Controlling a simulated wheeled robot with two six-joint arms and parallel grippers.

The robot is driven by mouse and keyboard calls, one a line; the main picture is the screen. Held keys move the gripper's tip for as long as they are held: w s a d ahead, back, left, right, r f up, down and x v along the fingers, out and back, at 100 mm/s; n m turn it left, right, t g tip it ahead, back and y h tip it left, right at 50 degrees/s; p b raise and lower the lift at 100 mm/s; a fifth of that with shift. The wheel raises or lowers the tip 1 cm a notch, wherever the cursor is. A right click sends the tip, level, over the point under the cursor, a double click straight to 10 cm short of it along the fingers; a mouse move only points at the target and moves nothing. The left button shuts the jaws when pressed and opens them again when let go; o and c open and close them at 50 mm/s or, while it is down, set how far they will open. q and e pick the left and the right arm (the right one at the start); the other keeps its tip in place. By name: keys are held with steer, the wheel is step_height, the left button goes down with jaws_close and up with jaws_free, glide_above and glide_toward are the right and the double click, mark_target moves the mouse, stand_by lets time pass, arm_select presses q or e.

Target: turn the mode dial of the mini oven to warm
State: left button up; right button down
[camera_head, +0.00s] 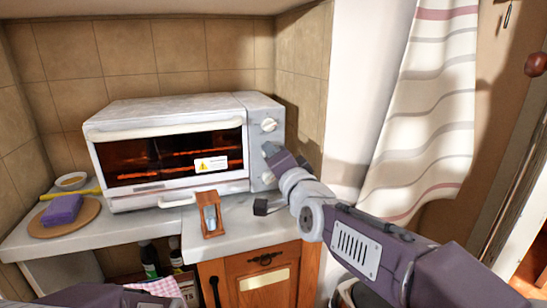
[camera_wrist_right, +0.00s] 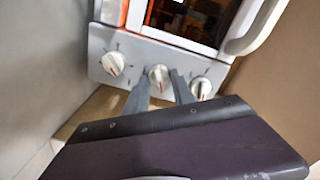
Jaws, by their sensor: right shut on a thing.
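The white mini oven (camera_head: 185,105) stands on the counter, its window glowing orange. Its right-hand panel has three white dials. The top dial (camera_head: 269,125) and bottom dial (camera_head: 268,177) show in the head view; my right gripper (camera_head: 270,150) covers the middle one. In the right wrist view the middle dial (camera_wrist_right: 158,76) sits between the two fingers of my right gripper (camera_wrist_right: 161,86), which are shut on it. Another dial (camera_wrist_right: 114,63) is to its left and one (camera_wrist_right: 200,88) to its right. Dial labels are too small to read. My left gripper is not in view.
A small wooden-framed hourglass (camera_head: 211,214) and a dark block (camera_head: 262,207) stand on the counter before the oven. A purple sponge (camera_head: 62,209) lies on a round board at the left. A striped curtain (camera_head: 430,110) hangs at the right.

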steer(key=c, duration=1.1)
jaws_free()
steer(key=shift+s, duration=0.1)
steer(key=p+v, duration=0.2)
steer(key=v, duration=0.7)
